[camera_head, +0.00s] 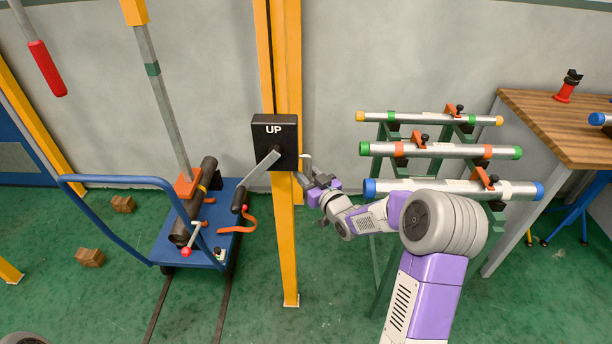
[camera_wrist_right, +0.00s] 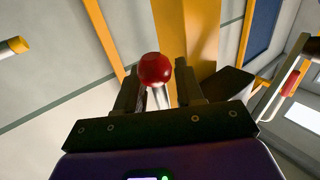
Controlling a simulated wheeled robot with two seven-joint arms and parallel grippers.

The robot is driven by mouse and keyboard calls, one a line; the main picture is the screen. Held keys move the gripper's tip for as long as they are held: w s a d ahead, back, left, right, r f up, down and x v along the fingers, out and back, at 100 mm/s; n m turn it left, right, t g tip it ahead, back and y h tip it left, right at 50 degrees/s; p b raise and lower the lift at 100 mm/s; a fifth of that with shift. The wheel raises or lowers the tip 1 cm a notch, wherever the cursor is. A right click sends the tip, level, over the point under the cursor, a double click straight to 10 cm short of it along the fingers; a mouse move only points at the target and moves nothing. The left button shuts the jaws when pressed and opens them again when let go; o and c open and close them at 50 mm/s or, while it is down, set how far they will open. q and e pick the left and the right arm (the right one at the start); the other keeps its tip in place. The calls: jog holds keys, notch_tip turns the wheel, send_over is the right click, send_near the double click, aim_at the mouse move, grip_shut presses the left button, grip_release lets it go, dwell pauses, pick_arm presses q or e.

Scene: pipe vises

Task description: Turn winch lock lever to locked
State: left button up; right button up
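A black winch box (camera_head: 275,142) marked "UP" is fixed to the yellow post, with a silver crank and black grip (camera_head: 240,197) reaching down-left. In the right wrist view, a red ball knob (camera_wrist_right: 155,68) on a thin metal rod, which looks like the lock lever, stands between the fingertips of my right gripper (camera_wrist_right: 158,84). The fingers are apart, with a visible gap on each side of the knob. In the head view, my right gripper (camera_head: 311,180) is just right of the post, below the box's right side; the knob is not clear there. My left gripper is not in view.
The yellow post (camera_head: 290,250) stands close beside my right gripper. A green rack with several pipes (camera_head: 440,151) is to the right, near my right arm. A blue cart (camera_head: 165,250) holding a dark pipe is left. A wooden workbench (camera_head: 560,135) is far right.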

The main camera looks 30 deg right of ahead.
jog(key=shift+w, duration=0.2)
jog(key=shift+c, duration=0.4)
grip_shut()
